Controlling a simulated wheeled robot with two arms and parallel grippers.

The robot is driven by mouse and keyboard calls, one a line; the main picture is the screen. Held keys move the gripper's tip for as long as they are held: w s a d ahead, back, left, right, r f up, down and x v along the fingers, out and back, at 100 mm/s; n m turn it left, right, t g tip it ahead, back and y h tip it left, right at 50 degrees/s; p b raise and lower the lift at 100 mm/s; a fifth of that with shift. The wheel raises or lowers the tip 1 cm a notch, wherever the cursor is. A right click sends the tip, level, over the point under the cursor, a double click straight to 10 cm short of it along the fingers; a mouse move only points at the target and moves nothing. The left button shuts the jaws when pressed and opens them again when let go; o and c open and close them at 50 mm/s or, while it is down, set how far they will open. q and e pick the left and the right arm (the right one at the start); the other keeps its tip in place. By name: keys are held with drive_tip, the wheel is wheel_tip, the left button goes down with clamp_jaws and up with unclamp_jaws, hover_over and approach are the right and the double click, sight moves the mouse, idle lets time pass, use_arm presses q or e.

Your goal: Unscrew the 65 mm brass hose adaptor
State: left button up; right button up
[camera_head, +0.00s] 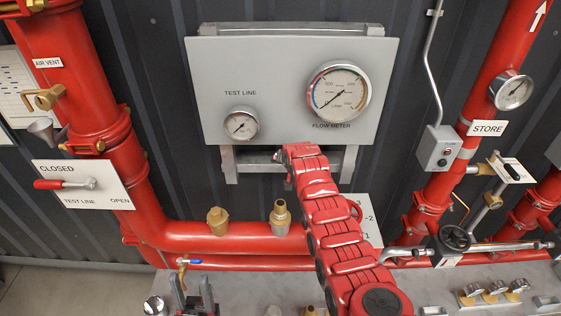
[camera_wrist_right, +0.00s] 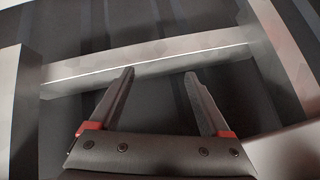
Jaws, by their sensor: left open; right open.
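Two brass fittings stand upright on the red horizontal pipe: a squat one (camera_head: 217,221) and a narrower-necked one (camera_head: 281,217). No size marking is readable, so I cannot tell which is the 65 mm adaptor. My left gripper (camera_head: 190,280) is open at the bottom, below the pipe and left of both fittings, with its fingers pointing up. My right gripper (camera_wrist_right: 160,72) is open and empty in the right wrist view, facing a pale metal frame bar (camera_wrist_right: 150,63). In the head view my red right arm hides it.
A grey gauge panel (camera_head: 290,60) hangs on a bracket above the pipe. A blue-handled valve (camera_head: 188,262) is close to my left gripper. Several brass parts (camera_head: 490,290) sit on the grey surface at lower right. A red-handled lever (camera_head: 65,184) is at left.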

sight(281, 202)
drive_tip(key=s+a+r+g+h+p, duration=0.1)
drive_tip(key=s+a+r+g+h, duration=0.1)
drive_tip(key=s+r+g, duration=0.9)
drive_tip(key=s+f+t+b, duration=0.1)
drive_tip(key=f+b, duration=0.2)
drive_tip(key=s+f+b, duration=0.2)
drive_tip(key=f+b, duration=0.1)
drive_tip(key=b, duration=0.1)
drive_tip(key=s+f+t+b, duration=0.1)
drive_tip(key=s+f+b, duration=0.1)
drive_tip(key=f+b, duration=0.1)
drive_tip(key=shift+d+f+m+t, duration=0.15)
drive_tip(key=shift+f+m+t, duration=0.2)
drive_tip(key=shift+f, duration=0.25)
drive_tip(key=f+p, duration=0.2)
drive_tip(key=f, duration=0.3)
drive_tip(key=shift+d+p, duration=0.2)
drive_tip(key=shift+p, duration=0.2)
drive_tip(key=shift+a+f, duration=0.1)
drive_tip(key=shift+f, duration=0.3)
